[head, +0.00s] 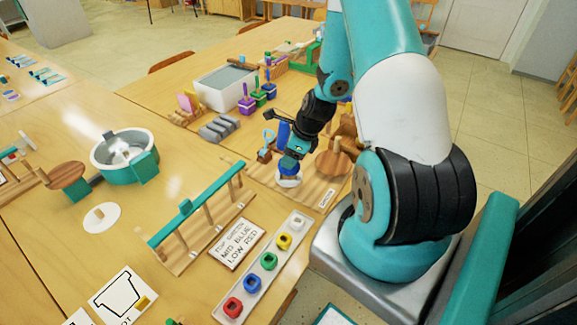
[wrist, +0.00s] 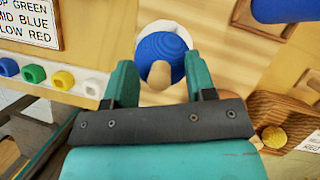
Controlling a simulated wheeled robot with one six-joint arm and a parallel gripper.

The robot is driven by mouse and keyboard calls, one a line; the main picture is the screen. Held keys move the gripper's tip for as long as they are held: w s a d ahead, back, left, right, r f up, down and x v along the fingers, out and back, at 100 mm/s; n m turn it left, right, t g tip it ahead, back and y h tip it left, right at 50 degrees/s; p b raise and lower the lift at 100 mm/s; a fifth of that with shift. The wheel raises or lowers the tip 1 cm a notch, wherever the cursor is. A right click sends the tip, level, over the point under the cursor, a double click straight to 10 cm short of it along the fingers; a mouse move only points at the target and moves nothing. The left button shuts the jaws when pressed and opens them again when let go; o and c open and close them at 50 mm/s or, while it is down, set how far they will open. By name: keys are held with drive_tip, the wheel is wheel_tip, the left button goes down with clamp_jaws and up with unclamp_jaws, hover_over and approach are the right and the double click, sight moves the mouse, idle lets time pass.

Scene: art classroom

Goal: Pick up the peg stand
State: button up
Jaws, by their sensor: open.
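My gripper (head: 289,158) is low over the wooden board, open, with its two teal fingertips (wrist: 160,82) apart. Just beyond and between them in the wrist view is a round blue piece (wrist: 161,48) on a white round base (wrist: 147,30), with a pale wooden peg-like part (wrist: 160,75) at its near side. The blue piece (head: 289,168) and white base (head: 288,182) also show under my gripper in the head view, partly hidden by it. I cannot tell whether the fingers touch them. A separate white disc with a small upright (head: 101,216) stands on the left of the table.
A tray (head: 230,290) of coloured blocks and a lettered sign (head: 237,243) lie nearby, with a green-topped wooden rail (head: 200,210) to the left. A blue upright piece (head: 283,133) and a wooden disc (head: 332,164) stand close to my gripper.

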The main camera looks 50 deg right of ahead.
sight(286, 174)
drive_tip(key=shift+x, duration=1.25)
clamp_jaws()
drive_tip(key=shift+r, duration=0.1)
